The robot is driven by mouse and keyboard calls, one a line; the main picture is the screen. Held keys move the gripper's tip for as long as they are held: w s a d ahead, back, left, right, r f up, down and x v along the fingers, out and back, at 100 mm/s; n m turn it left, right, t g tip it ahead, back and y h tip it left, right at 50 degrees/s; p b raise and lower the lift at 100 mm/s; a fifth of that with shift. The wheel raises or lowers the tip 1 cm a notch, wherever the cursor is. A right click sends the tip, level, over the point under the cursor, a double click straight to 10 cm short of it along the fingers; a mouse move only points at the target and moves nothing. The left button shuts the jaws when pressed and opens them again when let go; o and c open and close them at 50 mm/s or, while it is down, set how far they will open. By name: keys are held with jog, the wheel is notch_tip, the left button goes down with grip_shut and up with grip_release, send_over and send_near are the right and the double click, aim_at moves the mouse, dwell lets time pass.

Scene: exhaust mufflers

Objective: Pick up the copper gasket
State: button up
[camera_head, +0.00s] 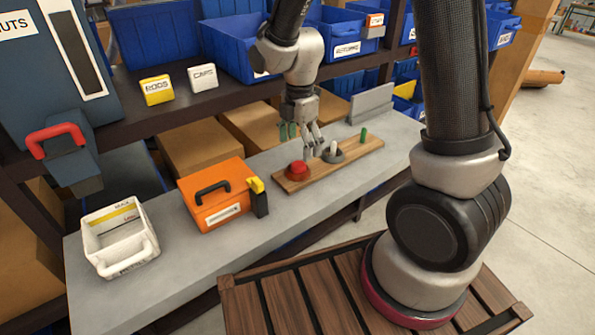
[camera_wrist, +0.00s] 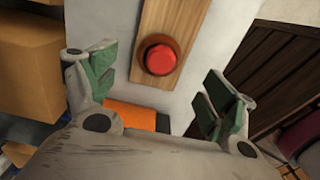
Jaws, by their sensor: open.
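A wooden board (camera_head: 340,161) on the grey bench carries a red round-topped piece (camera_head: 297,170), a white post (camera_head: 334,147) with a grey base, and a green post (camera_head: 363,136). In the wrist view a brown, copper-like ring (camera_wrist: 181,47) surrounds the red piece (camera_wrist: 158,60); I cannot tell for sure that it is the copper gasket. My gripper (camera_head: 303,141) is open and empty above the board, near the red piece. In the wrist view the green-padded fingers of my gripper (camera_wrist: 158,85) stand wide apart, with the red piece beyond and between them.
An orange case (camera_head: 217,198) with a yellow-and-black item (camera_head: 258,197) stands left of the board. A white bin (camera_head: 119,238) stands farther left. Shelves with blue bins (camera_head: 234,48) and cardboard boxes (camera_head: 201,152) lie behind. A grey plate (camera_head: 371,103) stands behind the board.

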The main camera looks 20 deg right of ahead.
aim_at(297, 164)
jog(key=f, duration=0.7)
jog(key=shift+s+a+f, duration=0.1)
jog(key=shift+s+a, duration=0.05)
jog(key=shift+a, duration=0.15)
jog(key=c, duration=1.1)
